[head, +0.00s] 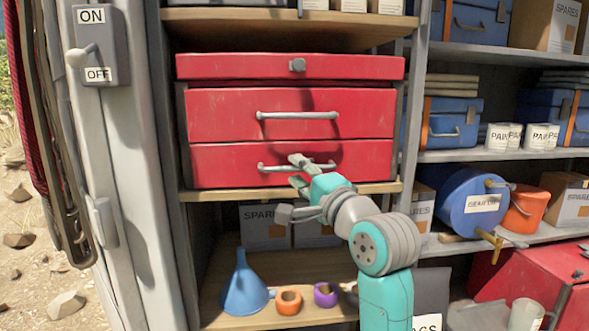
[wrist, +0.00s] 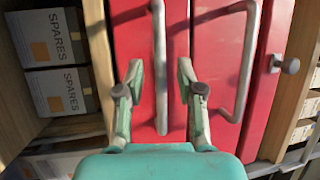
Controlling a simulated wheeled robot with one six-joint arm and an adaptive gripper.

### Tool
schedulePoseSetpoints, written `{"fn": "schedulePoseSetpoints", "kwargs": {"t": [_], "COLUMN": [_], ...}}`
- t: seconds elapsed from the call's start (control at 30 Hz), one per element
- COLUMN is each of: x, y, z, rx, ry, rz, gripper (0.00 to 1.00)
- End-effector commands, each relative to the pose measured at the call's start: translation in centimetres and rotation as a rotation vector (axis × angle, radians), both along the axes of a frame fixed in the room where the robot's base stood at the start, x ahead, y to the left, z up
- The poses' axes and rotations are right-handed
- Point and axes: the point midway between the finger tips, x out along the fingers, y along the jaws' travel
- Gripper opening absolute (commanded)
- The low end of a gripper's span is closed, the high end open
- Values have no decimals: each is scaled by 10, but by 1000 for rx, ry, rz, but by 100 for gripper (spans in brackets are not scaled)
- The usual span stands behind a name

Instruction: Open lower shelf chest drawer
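The red chest stands on a wooden shelf board with its lower drawer (head: 225,166) and upper drawer (head: 220,113) both flush with the front. The lower drawer has a grey bar handle (head: 270,168), which runs upright in the turned wrist view (wrist: 159,50). My gripper (head: 299,172) is in front of this handle, with one finger above it and one below. In the wrist view my gripper (wrist: 160,75) is open, and the handle lies between its fingers. They look apart from the bar. My gripper hides part of the handle in the head view.
The upper drawer has its own handle (head: 297,115), and the chest lid has a knob (head: 298,65). A grey post (head: 412,110) stands right of the chest.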

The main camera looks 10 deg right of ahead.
Motion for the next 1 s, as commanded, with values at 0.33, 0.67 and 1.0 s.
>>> {"fn": "schedulePoseSetpoints", "kwargs": {"t": [0.33, 0.67, 1.0], "x": [20, 20, 20], "y": [8, 8, 8], "z": [4, 4, 4], "rx": [-1, -1, 0], "ry": [0, 0, 0], "rz": [0, 0, 0], "gripper": [37, 7, 0]}}
